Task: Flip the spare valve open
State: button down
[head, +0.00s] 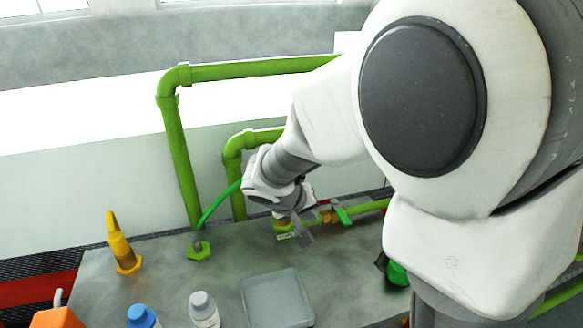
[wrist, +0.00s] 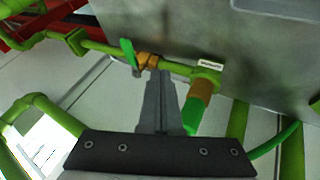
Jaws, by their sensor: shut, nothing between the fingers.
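A brass valve body (wrist: 147,60) sits in a green pipe line, with a flat green lever (wrist: 129,54) standing across the pipe. In the head view the green lever (head: 342,215) shows just right of my gripper. A small white label (wrist: 209,63), too small to read, is on the pipe fitting beside it; I cannot tell which valve it names. My gripper (wrist: 158,76) is shut and empty, its fingertips close to the brass body in the wrist view; contact cannot be told. In the head view my gripper (head: 303,234) is over the pipe line. A brass piece with a green end (wrist: 193,113) is right of the fingers.
A green hose (head: 215,206) curves beside my wrist. Green pipes (head: 178,140) rise behind.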

aim_at(340, 212)
jog(key=x, duration=0.6)
jog(key=shift+b, duration=0.35)
jog(key=shift+w+d+r+p, duration=0.1)
jog(key=shift+d+p, duration=0.1)
jog(key=shift+d, duration=0.4)
jog(key=shift+w+d+r+p, duration=0.1)
jog(key=shift+d+p, duration=0.05)
jog(key=shift+d, duration=0.5)
jog(key=shift+w+d, duration=0.15)
jog(key=shift+d, duration=0.55)
